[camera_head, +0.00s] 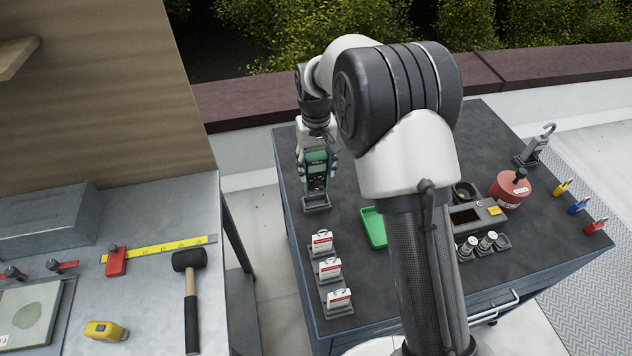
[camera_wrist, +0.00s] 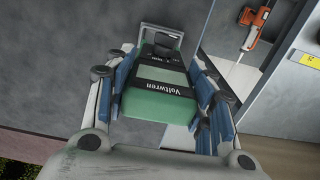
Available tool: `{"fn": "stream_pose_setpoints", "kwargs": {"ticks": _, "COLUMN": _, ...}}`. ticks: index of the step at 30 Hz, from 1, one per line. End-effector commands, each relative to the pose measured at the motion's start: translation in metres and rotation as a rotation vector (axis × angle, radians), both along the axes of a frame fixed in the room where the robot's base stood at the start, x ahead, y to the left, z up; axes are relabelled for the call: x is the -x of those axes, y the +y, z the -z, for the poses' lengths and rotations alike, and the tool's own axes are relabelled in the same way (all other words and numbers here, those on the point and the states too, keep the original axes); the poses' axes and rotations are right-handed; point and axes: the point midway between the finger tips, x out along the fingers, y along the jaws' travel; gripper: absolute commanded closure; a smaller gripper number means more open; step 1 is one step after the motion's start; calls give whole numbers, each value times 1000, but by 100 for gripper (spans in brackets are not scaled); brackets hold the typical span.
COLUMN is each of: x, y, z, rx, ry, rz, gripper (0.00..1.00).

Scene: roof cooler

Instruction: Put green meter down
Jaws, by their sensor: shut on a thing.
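The green meter (camera_head: 316,172) is upright at the back left of the dark cart top (camera_head: 345,187). My gripper (camera_head: 318,166) is shut on it from above, a finger on each side. In the wrist view the green meter (camera_wrist: 160,90) sits between the blue-padded fingers of my gripper (camera_wrist: 165,95), its "Voltwren" label showing. A small grey holder (camera_head: 316,204) is at the meter's lower end; it also shows in the wrist view as a grey frame (camera_wrist: 161,32). I cannot tell whether the meter's bottom rests in it.
White boxes (camera_head: 331,268) stand in trays in front of the meter. A green tray (camera_head: 374,228), a red canister (camera_head: 509,189) and several small clamps are farther right. A grey bench (camera_head: 150,285) with a mallet (camera_head: 190,290) is on the left, across a gap.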

Motion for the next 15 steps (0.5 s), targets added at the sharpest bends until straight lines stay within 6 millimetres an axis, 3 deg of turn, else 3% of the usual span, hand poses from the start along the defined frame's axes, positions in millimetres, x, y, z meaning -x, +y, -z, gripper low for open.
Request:
{"fn": "stream_pose_setpoints", "kwargs": {"ticks": 10, "x": 0, "y": 0, "z": 51, "rx": 0, "ry": 2, "rz": 0, "gripper": 88}}
{"fn": "stream_pose_setpoints", "kwargs": {"ticks": 15, "x": 0, "y": 0, "z": 56, "rx": 0, "ry": -1, "rz": 0, "gripper": 88}}
